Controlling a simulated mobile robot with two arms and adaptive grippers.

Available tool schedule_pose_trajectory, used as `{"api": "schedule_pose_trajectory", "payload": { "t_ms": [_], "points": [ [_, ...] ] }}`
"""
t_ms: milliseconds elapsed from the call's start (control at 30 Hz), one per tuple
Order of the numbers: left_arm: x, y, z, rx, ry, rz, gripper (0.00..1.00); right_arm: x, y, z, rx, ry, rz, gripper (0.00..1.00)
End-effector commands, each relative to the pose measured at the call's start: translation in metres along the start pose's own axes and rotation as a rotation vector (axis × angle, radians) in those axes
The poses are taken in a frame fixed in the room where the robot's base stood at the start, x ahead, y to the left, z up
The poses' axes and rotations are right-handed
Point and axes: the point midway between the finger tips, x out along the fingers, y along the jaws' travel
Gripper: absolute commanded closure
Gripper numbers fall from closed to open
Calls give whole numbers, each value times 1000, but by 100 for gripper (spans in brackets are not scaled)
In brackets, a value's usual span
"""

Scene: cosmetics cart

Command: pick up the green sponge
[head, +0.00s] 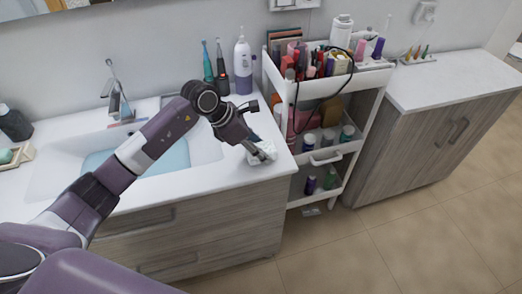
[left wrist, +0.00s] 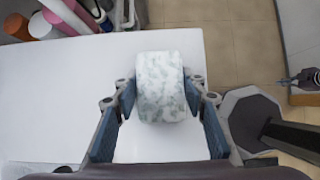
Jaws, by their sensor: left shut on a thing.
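My left gripper (head: 257,150) reaches down over the front right corner of the white sink counter. It is shut on the green sponge (head: 265,151), a pale block with green mottling. In the left wrist view the sponge (left wrist: 160,86) sits between the two fingers of the left gripper (left wrist: 161,97), touched on both sides. Whether its underside rests on the counter or is just clear of it, I cannot tell.
The white counter (head: 215,187) has a basin (head: 55,165) at its left. A purple and white bottle (head: 242,62) and electric toothbrushes (head: 221,75) stand at the back. A white cart (head: 360,82) full of cosmetics stands close at the right. A soap dish (head: 25,151) is at far left.

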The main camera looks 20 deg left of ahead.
Motion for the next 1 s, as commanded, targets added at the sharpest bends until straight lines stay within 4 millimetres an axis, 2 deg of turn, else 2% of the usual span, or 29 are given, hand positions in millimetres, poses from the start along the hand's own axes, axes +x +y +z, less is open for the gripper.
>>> {"api": "schedule_pose_trajectory", "payload": {
  "t_ms": [133, 267, 500, 700, 800, 1000],
  "points": [
    [-10, 1, 7, 3, -2, 2, 83, 4, 3, -3, 0, 5, 3, 100],
    [-30, 2, 20, 5, -4, 6, 83, 11, 4, -3, -1, 7, 5, 100],
    [-88, 2, 58, 5, -5, 7, 83, 27, 4, -2, -1, 7, 5, 100],
    [-130, 1, 84, 3, -3, 5, 83, 35, 4, -2, 0, 8, 5, 100],
    [-145, 0, 93, 3, -2, 3, 83, 37, 4, -2, 0, 8, 5, 100],
    [-162, 0, 104, 1, -1, 0, 83, 39, 4, -2, 0, 7, 5, 100]
  ]
}}
